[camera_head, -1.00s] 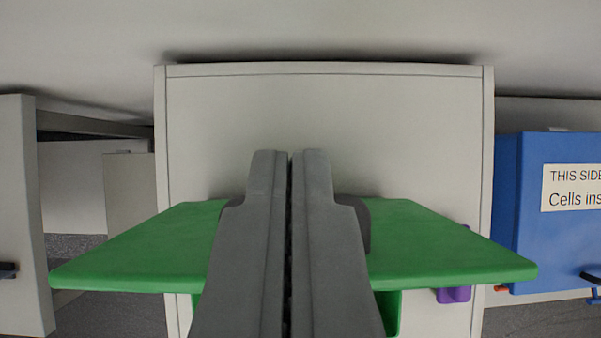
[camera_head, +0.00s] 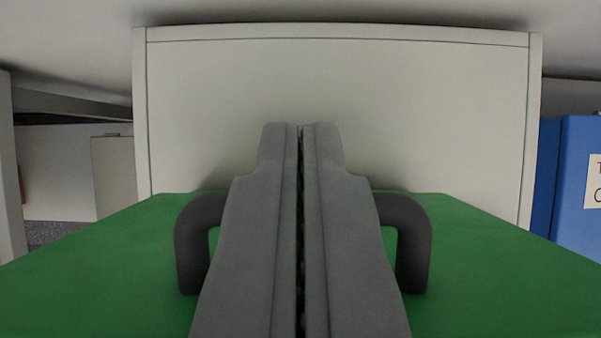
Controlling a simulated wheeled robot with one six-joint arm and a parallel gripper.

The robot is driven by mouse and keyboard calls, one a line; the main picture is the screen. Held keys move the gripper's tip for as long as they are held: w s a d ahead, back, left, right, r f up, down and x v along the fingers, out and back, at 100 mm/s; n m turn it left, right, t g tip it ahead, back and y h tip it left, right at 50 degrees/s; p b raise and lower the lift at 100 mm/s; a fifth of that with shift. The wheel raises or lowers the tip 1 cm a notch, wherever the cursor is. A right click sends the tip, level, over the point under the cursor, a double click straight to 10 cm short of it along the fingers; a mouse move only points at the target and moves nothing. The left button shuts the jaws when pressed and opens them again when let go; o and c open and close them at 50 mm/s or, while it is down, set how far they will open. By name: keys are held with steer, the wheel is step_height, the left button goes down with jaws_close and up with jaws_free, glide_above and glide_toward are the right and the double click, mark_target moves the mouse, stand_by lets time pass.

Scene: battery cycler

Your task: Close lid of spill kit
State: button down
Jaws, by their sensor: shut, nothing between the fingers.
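The spill kit's green lid (camera_head: 95,255) spreads across the lower part of the view, on both sides of my gripper. A dark grey arched handle (camera_head: 415,245) stands on the lid; its middle is hidden behind my gripper. My gripper (camera_head: 300,130) is shut and empty, its fingers side by side, pointing away over the lid toward a pale panel. I cannot tell whether the fingers touch the lid or the handle. The body of the spill kit is out of sight.
A pale grey cabinet or panel (camera_head: 340,95) stands right behind the lid. A blue box (camera_head: 578,185) with a partly visible white label is at the right edge. At the left is another pale unit (camera_head: 65,170) with an opening.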

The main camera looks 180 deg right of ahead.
steer(key=shift+s+r, duration=0.1)
steer(key=shift+s, duration=0.05)
steer(key=shift+s+t, duration=0.3)
steer(key=shift+s, duration=0.1)
